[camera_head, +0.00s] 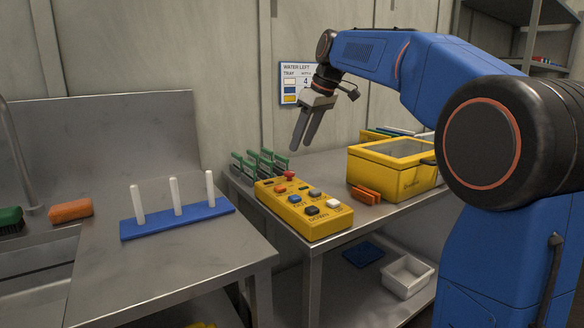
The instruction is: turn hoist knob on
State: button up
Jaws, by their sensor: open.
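A yellow control box (325,225) lies on the steel table, with several coloured buttons on its top. A raised red knob (290,175) stands at its far end; I cannot tell whether this is the hoist knob or how it is set. My gripper (301,148) hangs above the far end of the box, fingers pointing down. It is open and empty, apart from the box and the knob. The lettering beside the buttons is mostly too small to read.
Behind the box stands a rack of green-topped clips (250,163). A yellow case (392,180) and orange blocks (365,194) are to its right. A blue pegboard (180,222) with three white pegs stands on the left counter. A wall sign (294,83) hangs behind my gripper.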

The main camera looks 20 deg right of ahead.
aim_at(290, 172)
jog(key=x, duration=1)
jog(key=c, duration=1.1)
